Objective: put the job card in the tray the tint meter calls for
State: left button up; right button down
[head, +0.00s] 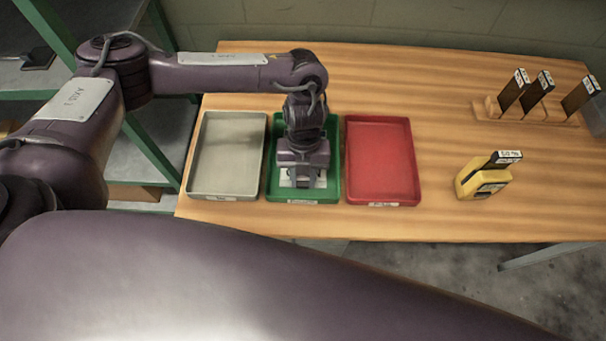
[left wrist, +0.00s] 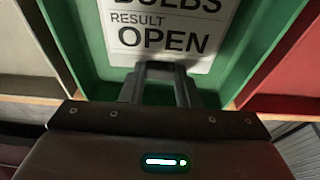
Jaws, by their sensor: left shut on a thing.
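The job card (left wrist: 160,28) is white with black print; the part that shows in the left wrist view reads "BULBS", "RESULT" and "OPEN". My left gripper (head: 302,181) is shut on the card's near edge and points down into the green tray (head: 334,160), the middle of three. The card is within the tray's outline; whether it touches the floor I cannot tell. The grey tray (head: 227,155) is to its left and the red tray (head: 382,160) to its right, both empty. The yellow tint meter (head: 468,181) stands at the right with a dark strip in it; its reading is too small. My right gripper is not in view.
A wooden rack (head: 532,113) at the back right holds several dark tint samples (head: 511,90) with white labels. The wooden table (head: 440,130) is clear between the red tray and the meter. Green-framed shelving (head: 165,150) stands left of the table.

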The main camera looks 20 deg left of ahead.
pick_arm(q)
jog(key=o, duration=0.8)
jog(key=shift+o, duration=0.2)
jog(key=shift+r+p, duration=0.25)
jog(key=shift+p, duration=0.05)
jog(key=shift+w+r, duration=0.2)
jog(key=shift+r, duration=0.15)
jog(key=v, duration=1.1)
